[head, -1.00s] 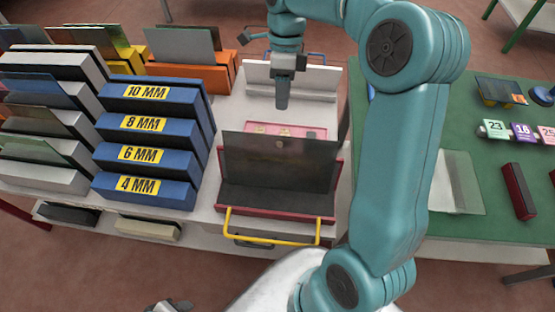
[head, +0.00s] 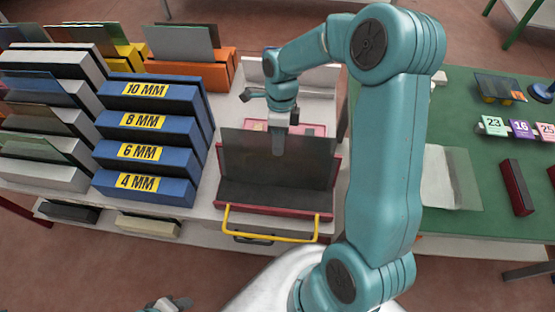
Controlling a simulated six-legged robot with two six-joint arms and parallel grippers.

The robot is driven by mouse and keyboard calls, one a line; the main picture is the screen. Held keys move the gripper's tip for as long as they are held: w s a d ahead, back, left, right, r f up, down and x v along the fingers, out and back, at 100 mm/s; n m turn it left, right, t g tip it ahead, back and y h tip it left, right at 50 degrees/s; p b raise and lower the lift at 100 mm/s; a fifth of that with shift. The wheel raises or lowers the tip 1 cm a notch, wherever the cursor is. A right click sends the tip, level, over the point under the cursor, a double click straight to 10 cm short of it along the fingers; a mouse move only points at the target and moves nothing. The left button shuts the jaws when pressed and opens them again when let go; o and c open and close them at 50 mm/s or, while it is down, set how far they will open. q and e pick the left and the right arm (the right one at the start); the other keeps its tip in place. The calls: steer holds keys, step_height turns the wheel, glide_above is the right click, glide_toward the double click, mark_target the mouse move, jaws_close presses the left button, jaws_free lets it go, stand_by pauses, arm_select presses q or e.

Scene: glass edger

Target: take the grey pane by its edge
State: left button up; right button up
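A dark grey, see-through pane (head: 240,162) stands upright in a dark red tray (head: 270,209) with a yellow handle, in the middle of the head view. My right gripper (head: 279,145) points down at the middle of the pane's top edge. A finger overlaps the pane's upper part in the picture. I see the fingers nearly edge-on, so I cannot tell their gap or whether they touch the pane. My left gripper (head: 167,305) shows only partly at the bottom edge, far from the pane, and its opening is unclear.
Blue racks (head: 150,142) marked 4 to 10 MM stand left of the tray. White racks (head: 45,175) with panes are further left, and an orange rack (head: 190,72) is behind. A green table (head: 460,225) at right holds a clear sheet, a dark red block and numbered tags.

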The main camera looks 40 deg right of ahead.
steer(key=shift+w, duration=0.1)
jaws_close()
stand_by(1.2)
